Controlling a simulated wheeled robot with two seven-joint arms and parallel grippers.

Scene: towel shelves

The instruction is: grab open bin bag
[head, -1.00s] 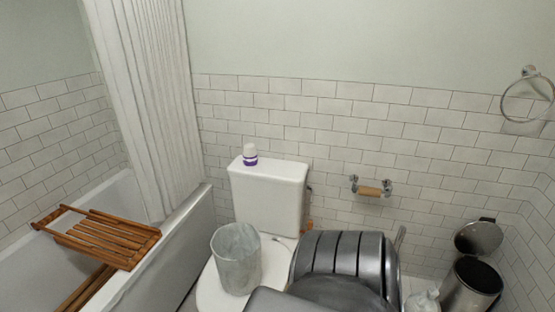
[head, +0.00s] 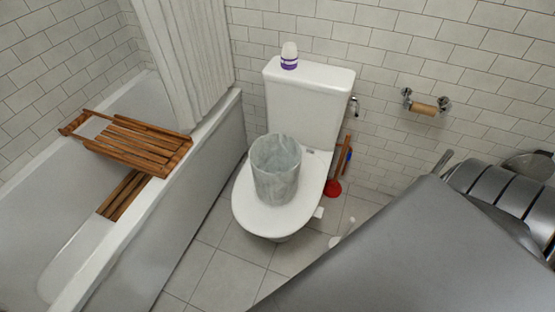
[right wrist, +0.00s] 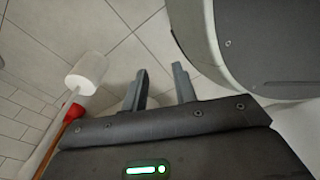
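A grey, marbled, open-topped bag (head: 276,170), standing like an upright cylinder, sits on the white toilet (head: 244,205) in the head view. It looks like the open bin bag, and nothing holds it. My right gripper (right wrist: 160,84) shows in the right wrist view with its two fingers apart and nothing between them, above the tiled floor. In the head view my grey arm covers the lower right, and the right fingers are hidden. My left gripper is in neither view now.
A purple-and-white bottle (head: 289,56) stands on the cistern (head: 309,105). A red plunger (head: 333,188) stands right of the toilet; it also shows in the right wrist view (right wrist: 74,113), beside a white cylinder (right wrist: 87,73). The bathtub (head: 190,185) with a wooden rack (head: 130,140) lies left.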

